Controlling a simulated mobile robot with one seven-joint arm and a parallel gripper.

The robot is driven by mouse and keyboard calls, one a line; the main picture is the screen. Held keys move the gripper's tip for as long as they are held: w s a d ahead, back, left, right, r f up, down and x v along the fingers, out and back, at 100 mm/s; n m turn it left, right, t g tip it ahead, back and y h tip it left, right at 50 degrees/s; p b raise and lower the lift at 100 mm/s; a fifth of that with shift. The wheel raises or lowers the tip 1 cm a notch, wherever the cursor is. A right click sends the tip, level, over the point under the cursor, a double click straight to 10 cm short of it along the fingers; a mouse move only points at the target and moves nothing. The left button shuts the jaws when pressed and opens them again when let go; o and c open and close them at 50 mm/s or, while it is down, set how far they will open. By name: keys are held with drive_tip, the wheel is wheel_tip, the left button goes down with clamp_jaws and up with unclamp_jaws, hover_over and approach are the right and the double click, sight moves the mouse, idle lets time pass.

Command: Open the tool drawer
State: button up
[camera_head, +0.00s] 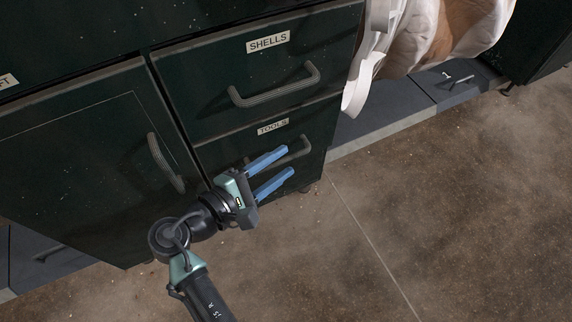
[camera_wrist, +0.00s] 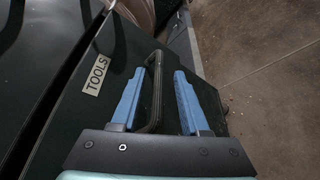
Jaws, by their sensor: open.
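The tool drawer (camera_head: 228,148) is the dark lower drawer of the cabinet, with a TOOLS label; it looks closed. In the wrist view its label (camera_wrist: 96,75) is at the left. The drawer's grey bar handle (camera_head: 300,150) is partly hidden behind my gripper in the head view. My gripper (camera_head: 288,162) has two blue fingers, spread apart and pointing at the drawer front. In the wrist view, the handle (camera_wrist: 157,88) shows between the open fingers (camera_wrist: 158,75), nearer the left one. I cannot tell whether a finger touches it.
The SHELLS drawer (camera_head: 210,80) with its own handle (camera_head: 275,90) is just above. A cabinet door (camera_head: 80,175) with a vertical handle (camera_head: 165,162) is at left. A white bulk bag (camera_head: 425,40) hangs at upper right. The brown floor (camera_head: 440,210) at right is clear.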

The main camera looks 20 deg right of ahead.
drive_tip(key=shift+b+x, duration=0.4)
drive_tip(key=shift+x, duration=0.75)
drive_tip(key=shift+r, duration=0.1)
clamp_jaws()
idle(0.5)
